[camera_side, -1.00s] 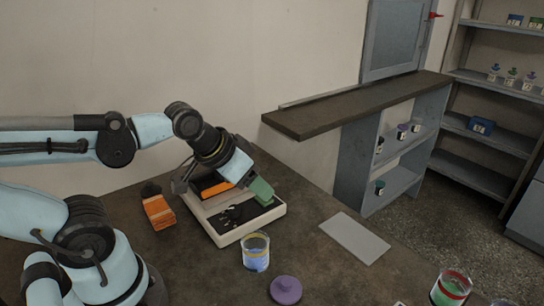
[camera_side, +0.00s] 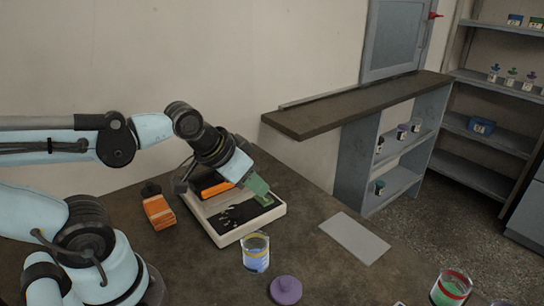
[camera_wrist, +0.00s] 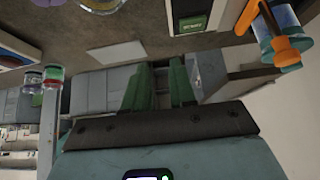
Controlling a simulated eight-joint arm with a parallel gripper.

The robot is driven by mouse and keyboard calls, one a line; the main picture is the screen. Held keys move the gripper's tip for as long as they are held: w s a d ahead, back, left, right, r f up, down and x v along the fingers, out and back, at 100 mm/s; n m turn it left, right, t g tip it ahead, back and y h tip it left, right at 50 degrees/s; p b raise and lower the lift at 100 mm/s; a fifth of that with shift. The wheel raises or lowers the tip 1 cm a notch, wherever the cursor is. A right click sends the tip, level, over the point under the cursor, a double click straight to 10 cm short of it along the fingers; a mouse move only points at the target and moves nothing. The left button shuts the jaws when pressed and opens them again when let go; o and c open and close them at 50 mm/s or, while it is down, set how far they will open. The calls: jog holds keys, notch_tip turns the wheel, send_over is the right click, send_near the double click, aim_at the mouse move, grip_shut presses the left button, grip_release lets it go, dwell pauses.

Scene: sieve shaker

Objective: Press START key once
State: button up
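The cream-framed device with a dark top (camera_side: 226,232) stands on the bench in the side view. In the wrist view, a pale-framed dark panel (camera_wrist: 221,14) shows at the top edge, with a green lettered patch (camera_wrist: 193,26). The lettering is too small to read, so I cannot confirm that it is the START key. My gripper (camera_side: 264,199) is tilted down over the right part of the device; I cannot tell if it touches. In the wrist view, the two green fingers of my gripper (camera_wrist: 158,88) stand apart, with nothing seen between them.
A blue-filled jar (camera_side: 256,255) and a purple lid (camera_side: 285,290) stand in front. A grey plate (camera_side: 354,237) lies to the right. A jar with green contents (camera_side: 451,289) is at lower right. A shelf unit (camera_side: 358,160) stands behind.

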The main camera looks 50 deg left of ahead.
grip_shut()
dwell(1.4)
